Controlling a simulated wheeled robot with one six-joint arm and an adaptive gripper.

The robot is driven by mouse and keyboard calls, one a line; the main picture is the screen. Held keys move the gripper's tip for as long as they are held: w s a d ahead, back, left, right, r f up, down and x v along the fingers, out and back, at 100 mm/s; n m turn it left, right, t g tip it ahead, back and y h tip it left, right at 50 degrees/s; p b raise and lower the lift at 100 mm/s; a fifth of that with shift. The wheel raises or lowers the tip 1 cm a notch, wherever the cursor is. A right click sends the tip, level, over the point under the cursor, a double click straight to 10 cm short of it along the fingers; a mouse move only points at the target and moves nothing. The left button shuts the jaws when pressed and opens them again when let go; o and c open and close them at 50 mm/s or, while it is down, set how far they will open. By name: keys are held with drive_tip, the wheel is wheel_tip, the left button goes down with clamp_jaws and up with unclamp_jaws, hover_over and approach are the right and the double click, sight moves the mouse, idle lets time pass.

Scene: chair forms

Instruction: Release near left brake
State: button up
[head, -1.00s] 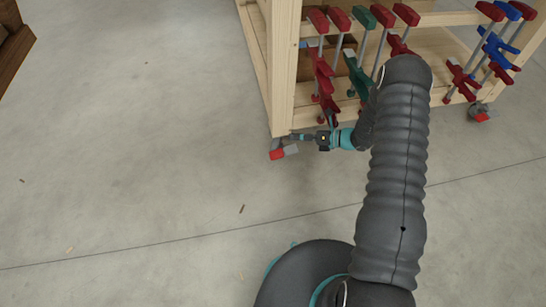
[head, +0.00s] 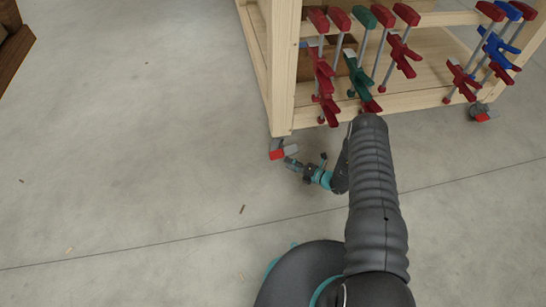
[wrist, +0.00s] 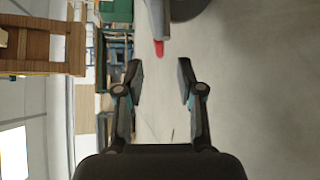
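The left brake is a red pedal (head: 277,155) on the grey caster (head: 290,150) under the near left leg of the wooden bench. In the wrist view the red pedal (wrist: 158,48) points down from the grey caster part (wrist: 156,20) at the top, beyond the fingertips. My gripper (head: 289,162) is low over the floor, just below the caster in the head view. The wrist view shows the gripper (wrist: 161,76) open, with nothing between its two fingers. Whether a fingertip touches the pedal cannot be told.
The wooden bench (head: 283,70) carries several red, green and blue clamps along its front. A right caster with a red pedal (head: 482,116) stands under its other leg. Open concrete floor (head: 130,150) lies to the left. A brown wooden object (head: 14,45) is at upper left.

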sight(274, 156)
drive_tip(key=x, duration=0.9)
clamp_jaws()
